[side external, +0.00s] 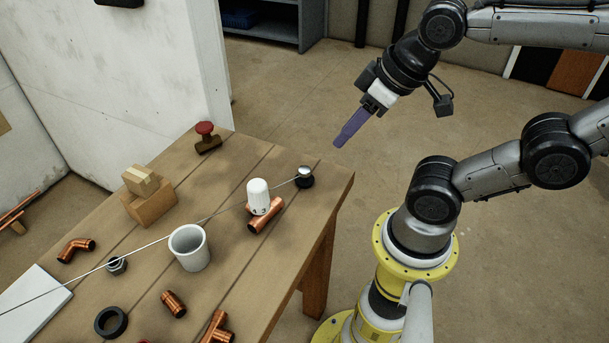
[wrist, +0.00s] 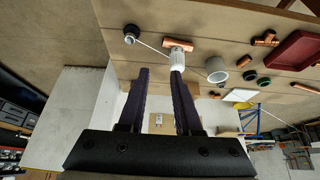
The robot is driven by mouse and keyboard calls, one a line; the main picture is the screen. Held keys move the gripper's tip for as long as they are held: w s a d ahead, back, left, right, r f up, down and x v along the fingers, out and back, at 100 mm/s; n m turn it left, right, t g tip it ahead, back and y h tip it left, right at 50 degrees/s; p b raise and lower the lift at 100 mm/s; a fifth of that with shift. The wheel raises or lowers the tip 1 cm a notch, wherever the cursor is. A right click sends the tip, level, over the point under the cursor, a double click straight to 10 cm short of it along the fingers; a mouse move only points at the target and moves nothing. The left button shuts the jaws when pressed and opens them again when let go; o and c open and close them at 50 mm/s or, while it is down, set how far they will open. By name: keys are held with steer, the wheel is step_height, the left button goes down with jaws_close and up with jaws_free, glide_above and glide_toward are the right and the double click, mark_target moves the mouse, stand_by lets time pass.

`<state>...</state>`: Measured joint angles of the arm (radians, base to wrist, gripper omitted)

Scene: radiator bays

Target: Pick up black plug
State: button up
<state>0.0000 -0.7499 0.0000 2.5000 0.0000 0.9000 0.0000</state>
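A small round black piece with a shiny silver top (side external: 305,177) stands at the table's far right corner, with a thin pale line running from it. It fits the black plug best; it also shows in the wrist view (wrist: 131,34). A black ring (side external: 110,322) lies near the table's front; I cannot tell whether its middle is open. My gripper (side external: 342,141) has purple fingers and hangs in the air beyond the table's right corner, above and apart from the black piece. In the wrist view its fingers (wrist: 160,72) are apart with nothing between them.
A red tray (wrist: 297,50) shows in the wrist view.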

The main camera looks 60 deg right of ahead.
steer(key=shift+o, duration=0.2)
stand_by(0.3)
steer(key=o, duration=1)
steer(key=shift+c, duration=0.2)
steer(key=m+g, duration=0.6)
steer(key=m, duration=0.9)
glide_above(304, 169)
step_height(304, 169, down, 17)
steer(key=shift+r, duration=0.2)
steer(key=shift+f, duration=3.05)
